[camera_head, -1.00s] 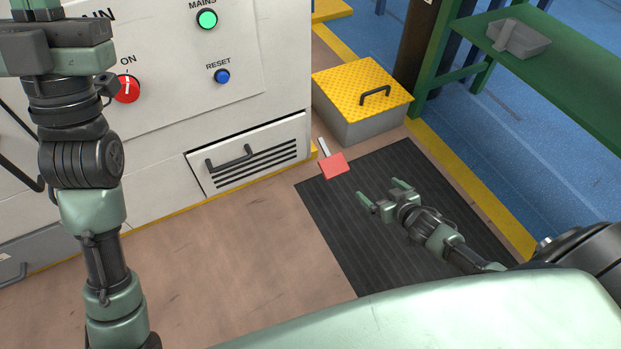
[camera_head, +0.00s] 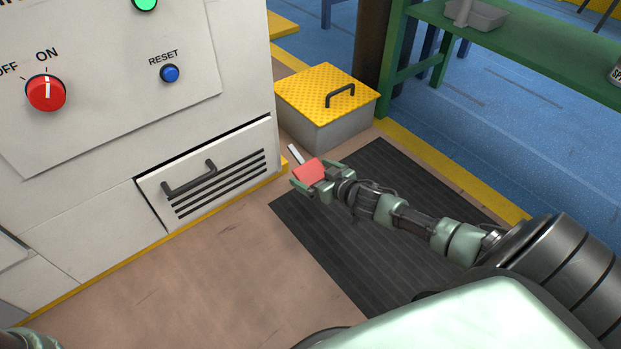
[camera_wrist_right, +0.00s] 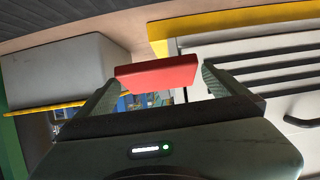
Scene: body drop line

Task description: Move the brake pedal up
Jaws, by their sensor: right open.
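The brake pedal (camera_head: 310,170) is a red pad on a pale grey arm, low beside the white machine cabinet. In the right wrist view the red pedal pad (camera_wrist_right: 157,73) lies across the space between the fingers. My right gripper (camera_head: 316,173) is open with a finger on either side of the pad. I cannot tell whether a finger touches it. The right gripper's fingers also show in the right wrist view (camera_wrist_right: 157,88). My left gripper is out of view; only a bit of my left arm shows at the bottom left corner.
The white cabinet (camera_head: 110,150) with a handled, slotted panel (camera_head: 210,180) stands left of the pedal. A grey box with a yellow lid (camera_head: 328,95) stands just behind. A dark ribbed mat (camera_head: 400,200) lies below. A green bench (camera_head: 530,45) is at the right.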

